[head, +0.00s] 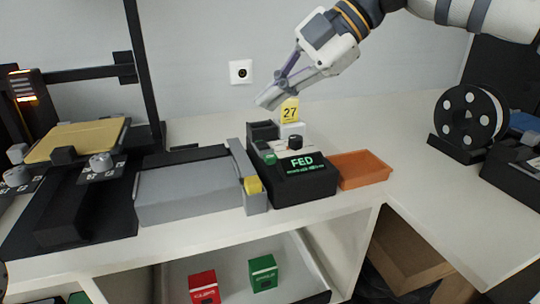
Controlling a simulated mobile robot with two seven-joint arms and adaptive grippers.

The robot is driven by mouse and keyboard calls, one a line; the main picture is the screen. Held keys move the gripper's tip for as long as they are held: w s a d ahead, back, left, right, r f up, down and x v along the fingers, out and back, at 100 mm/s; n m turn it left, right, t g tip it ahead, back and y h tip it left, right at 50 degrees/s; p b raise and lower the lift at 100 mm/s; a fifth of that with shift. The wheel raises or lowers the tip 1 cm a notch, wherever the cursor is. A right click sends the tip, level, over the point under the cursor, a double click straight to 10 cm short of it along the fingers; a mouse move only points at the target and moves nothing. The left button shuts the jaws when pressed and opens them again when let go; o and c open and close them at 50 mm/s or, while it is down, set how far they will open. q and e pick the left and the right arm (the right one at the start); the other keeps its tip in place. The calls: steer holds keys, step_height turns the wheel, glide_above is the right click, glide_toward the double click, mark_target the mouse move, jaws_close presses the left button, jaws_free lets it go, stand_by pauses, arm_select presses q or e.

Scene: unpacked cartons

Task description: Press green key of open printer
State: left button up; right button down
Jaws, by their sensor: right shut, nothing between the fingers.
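A black box with a lit green display reading "FED" (302,163) stands on the white table in the middle of the head view. A green key (270,159) sits on its top left, and a black knob (295,142) stands behind the display. My right gripper (268,100) is shut and empty, above and behind the box, with its fingertips pointing down and left. It is apart from the box and near the yellow "27" tag (289,110). My left gripper is not in view.
A 3D printer with a tan plate (78,140) stands at left. A grey box (190,190) and an orange tray (362,169) flank the black box. A spool (468,118) stands at right. Red (204,287) and green (263,273) cartons lie on the shelf below.

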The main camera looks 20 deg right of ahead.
steer(key=b, duration=0.1)
glide_above(272, 158)
step_height(272, 158, down, 5)
steer(key=shift+r, duration=0.1)
steer(key=shift+f+b, duration=0.3)
steer(key=shift+f, duration=0.95)
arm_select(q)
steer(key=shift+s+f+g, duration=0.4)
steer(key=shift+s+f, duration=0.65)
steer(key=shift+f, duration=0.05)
arm_select(e)
steer(key=shift+f, duration=0.15)
steer(key=shift+f, duration=0.3)
steer(key=shift+s+f, duration=0.1)
steer(key=shift+f, duration=0.45)
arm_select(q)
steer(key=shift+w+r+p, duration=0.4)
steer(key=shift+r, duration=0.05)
arm_select(e)
steer(key=shift+r, duration=0.95)
